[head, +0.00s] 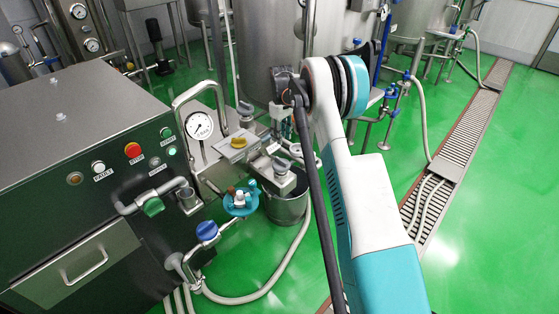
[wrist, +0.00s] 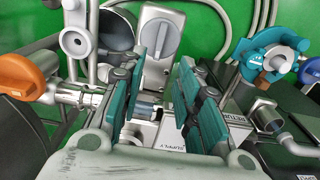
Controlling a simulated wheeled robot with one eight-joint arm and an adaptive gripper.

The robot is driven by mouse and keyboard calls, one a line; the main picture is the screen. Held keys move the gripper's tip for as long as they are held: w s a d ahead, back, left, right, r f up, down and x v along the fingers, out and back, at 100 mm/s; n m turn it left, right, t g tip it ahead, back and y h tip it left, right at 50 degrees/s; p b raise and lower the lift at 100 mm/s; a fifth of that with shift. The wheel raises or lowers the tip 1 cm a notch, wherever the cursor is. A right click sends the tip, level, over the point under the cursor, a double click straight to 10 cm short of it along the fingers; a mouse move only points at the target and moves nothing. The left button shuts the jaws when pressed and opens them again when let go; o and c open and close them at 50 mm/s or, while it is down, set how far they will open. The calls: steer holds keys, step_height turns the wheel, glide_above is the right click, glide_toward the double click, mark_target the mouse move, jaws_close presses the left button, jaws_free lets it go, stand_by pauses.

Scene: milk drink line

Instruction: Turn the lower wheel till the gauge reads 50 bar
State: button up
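The lower wheel is most likely the teal wheel (head: 240,203) with a brown part, low on the front of the machine; it also shows in the wrist view (wrist: 272,58) at the upper right. The gauge (head: 198,125) is a round white dial above the machine's pipework; its reading is too small to tell. My gripper (wrist: 170,65) is open and empty, its two teal-padded fingers apart, with the wheel to their right and not between them. In the head view my arm hides much of the gripper.
An orange-yellow knob (wrist: 20,72) sits left of my fingers, and a grey block with a handle (wrist: 162,45) lies beyond them. A blue knob (head: 206,231) is below the wheel. A metal bucket (head: 288,205) and hoses stand to the right. Green floor is open further right.

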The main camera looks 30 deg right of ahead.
mark_target(281, 160)
step_height(281, 160, down, 13)
steer(key=b, duration=0.4)
steer(key=shift+c, duration=0.2)
jaws_close()
